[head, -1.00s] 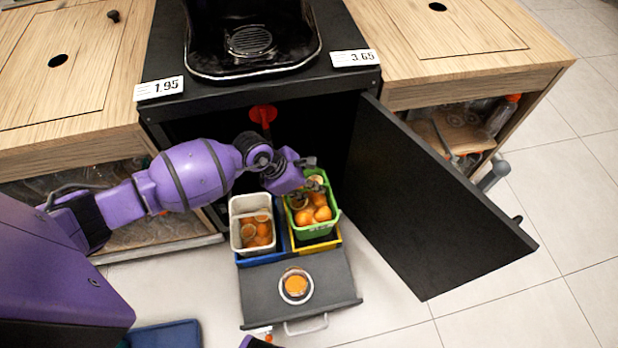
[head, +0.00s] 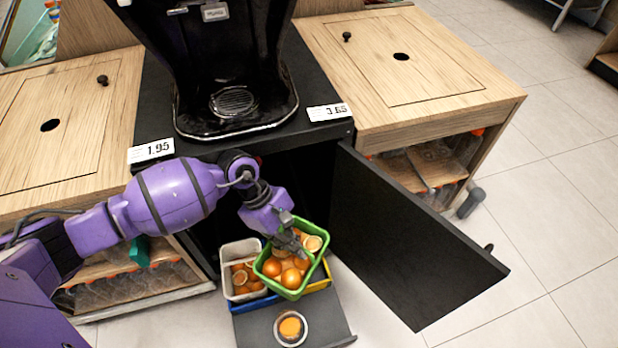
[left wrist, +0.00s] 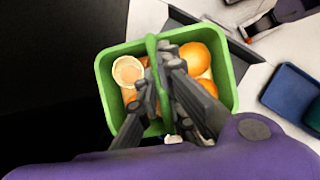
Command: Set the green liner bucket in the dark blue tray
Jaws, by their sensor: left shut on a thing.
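The green liner bucket (head: 291,293), full of oranges and cut halves, hangs tilted from my left gripper (head: 296,246), which is shut on its handle. It is raised above the yellow holder (head: 322,284), partly covering it. In the left wrist view, the green bucket (left wrist: 103,82) is below the gripper (left wrist: 165,85), with its handle between the fingers. The dark blue tray (left wrist: 290,88) shows at the right of the left wrist view, apart from the bucket. A purple part of my right arm (left wrist: 290,8) shows at the top right there; its fingers are unclear.
A white bucket (head: 229,258) with oranges stands close left of the green one, in a blue holder (head: 254,304). A cup (head: 291,328) is on the pulled-out dark shelf (head: 328,318). The open black cabinet door (head: 410,240) stands to the right; floor beyond is clear.

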